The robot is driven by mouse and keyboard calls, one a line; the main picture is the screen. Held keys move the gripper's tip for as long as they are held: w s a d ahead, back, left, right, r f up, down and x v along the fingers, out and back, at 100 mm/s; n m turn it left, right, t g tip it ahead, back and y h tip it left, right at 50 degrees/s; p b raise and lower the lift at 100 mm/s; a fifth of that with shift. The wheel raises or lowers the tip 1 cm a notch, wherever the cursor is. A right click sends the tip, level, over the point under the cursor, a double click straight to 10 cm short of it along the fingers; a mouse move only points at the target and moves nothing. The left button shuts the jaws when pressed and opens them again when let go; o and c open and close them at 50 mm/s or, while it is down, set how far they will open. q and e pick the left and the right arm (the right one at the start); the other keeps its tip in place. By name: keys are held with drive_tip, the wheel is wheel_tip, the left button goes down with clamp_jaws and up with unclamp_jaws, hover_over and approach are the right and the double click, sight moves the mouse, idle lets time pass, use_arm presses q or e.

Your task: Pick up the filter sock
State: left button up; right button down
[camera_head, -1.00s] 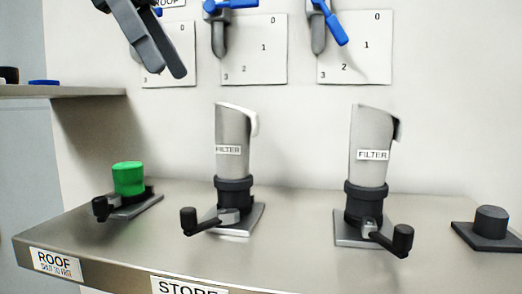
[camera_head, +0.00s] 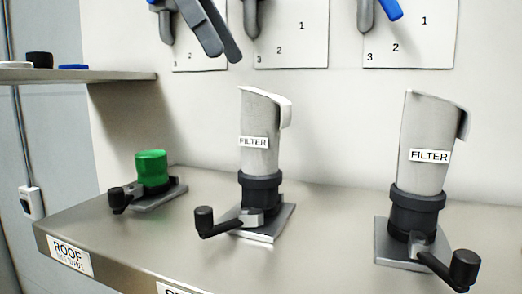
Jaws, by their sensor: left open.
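Two upright grey sleeves labelled FILTER stand on the steel shelf; either could be the filter sock, and I cannot tell which is meant. The middle filter sock (camera_head: 262,115) has a pale folded lip at its top and sits in a black collar on a square base. The right filter sock (camera_head: 424,135) looks alike and sits in its own black collar. My left gripper (camera_head: 231,59) shows at the top as dark grey fingers pointing down and right. It is open, empty and above and left of the middle sock, apart from it. My right gripper is not in view.
Black crank handles jut forward from the middle base (camera_head: 256,222) and right base (camera_head: 398,248). A green cap (camera_head: 151,168) stands on a fixture at left. Grey levers hang before numbered wall plates (camera_head: 291,38). A small side shelf (camera_head: 62,76) is at upper left.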

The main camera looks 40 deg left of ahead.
use_arm(q)
drive_tip(key=p, duration=0.3)
approach(276, 138)
drive_tip(key=x, duration=0.5)
drive_tip(key=shift+w+a+f, duration=0.3)
drive_tip(key=shift+w, duration=0.1)
drive_tip(key=shift+p+x, duration=1.55)
drive_tip(key=shift+x, duration=0.55)
drive_tip(key=shift+w+d+f, duration=0.2)
drive_tip(key=shift+w+f, duration=0.05)
drive_tip(key=shift+f, duration=0.25)
drive_tip(key=shift+r, duration=0.1)
drive_tip(key=c, duration=1.3)
